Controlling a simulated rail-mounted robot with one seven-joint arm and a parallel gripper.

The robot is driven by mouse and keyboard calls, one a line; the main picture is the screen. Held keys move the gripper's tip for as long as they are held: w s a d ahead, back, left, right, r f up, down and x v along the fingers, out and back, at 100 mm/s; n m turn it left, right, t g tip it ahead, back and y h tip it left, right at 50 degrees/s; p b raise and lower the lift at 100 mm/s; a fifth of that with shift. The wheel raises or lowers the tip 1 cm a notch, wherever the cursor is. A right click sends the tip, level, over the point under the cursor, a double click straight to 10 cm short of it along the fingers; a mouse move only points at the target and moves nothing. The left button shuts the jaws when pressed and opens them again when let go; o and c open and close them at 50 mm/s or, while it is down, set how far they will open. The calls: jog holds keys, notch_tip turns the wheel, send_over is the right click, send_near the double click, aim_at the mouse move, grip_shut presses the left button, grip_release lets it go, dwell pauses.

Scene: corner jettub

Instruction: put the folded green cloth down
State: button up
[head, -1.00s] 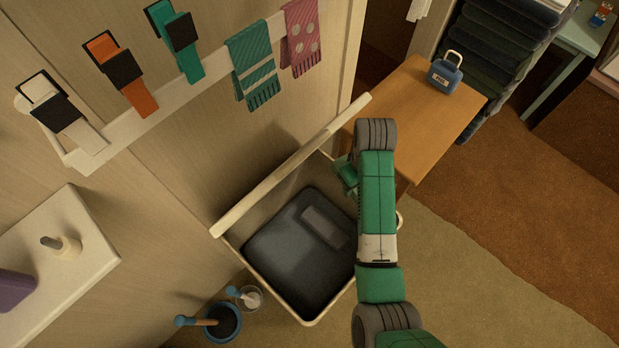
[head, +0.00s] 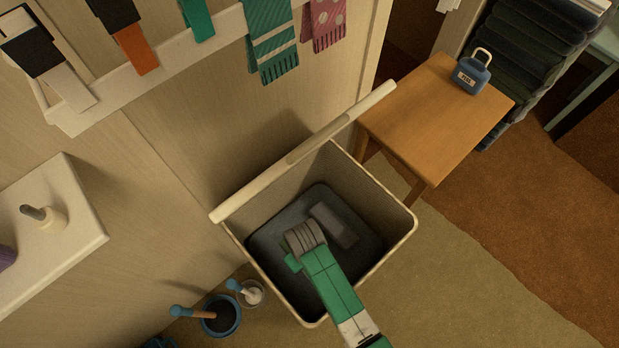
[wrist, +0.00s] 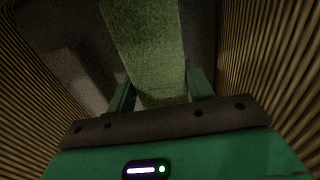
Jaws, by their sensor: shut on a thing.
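The folded green cloth (wrist: 145,45) is a long, fuzzy green strip in the wrist view. My gripper (wrist: 160,92) is shut on its near end, with a green finger on each side. The cloth extends away from the fingers over a dark surface. Ribbed walls rise on both sides in the wrist view. In the head view my arm reaches into a deep, pale-rimmed bin (head: 388,250); the cloth and fingertips are hidden beneath the arm. I cannot tell whether the cloth touches the bottom.
A grey block-like thing (head: 333,226) lies on the bin's dark floor. A pale rail (head: 300,155) runs along the bin's back edge. A wooden table (head: 430,120) with a blue padlock-shaped object (head: 472,74) stands behind right. Blue pots (head: 220,316) stand front left.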

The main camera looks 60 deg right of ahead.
jog(key=shift+f+b, duration=0.55)
jog(key=shift+f, duration=1.95)
jog(key=shift+f, duration=0.1)
jog(key=shift+f, duration=0.15)
jog(key=o, duration=1)
notch_tip(320, 180, up, 12)
jog(key=p, duration=0.3)
jog(key=shift+r, duration=0.25)
